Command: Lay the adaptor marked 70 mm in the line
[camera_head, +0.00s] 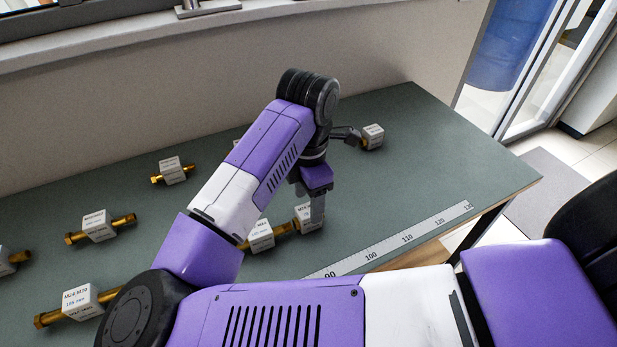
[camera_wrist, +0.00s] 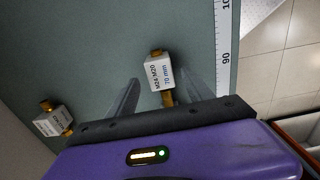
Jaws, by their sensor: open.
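In the wrist view a grey block marked M24 M20, 70 mm (camera_wrist: 159,73), the adaptor, has brass ends and lies on the bench. The two fingers of my gripper (camera_wrist: 172,92) stand apart on either side of it, not closed on it. In the head view my gripper (camera_head: 314,208) points down at the bench, beside a block (camera_head: 304,218) partly hidden by it. This looks like the same adaptor, but I cannot read its label there. Left of it sits another labelled adaptor (camera_head: 262,235) with brass ends, close in a row; I cannot tell whether they touch.
Other adaptors lie at the near left (camera_head: 82,301), left (camera_head: 99,226), back (camera_head: 172,170) and back right (camera_head: 373,137); one shows in the wrist view (camera_wrist: 53,121). A ruler strip (camera_head: 404,240) runs along the front edge. The bench's right end is clear.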

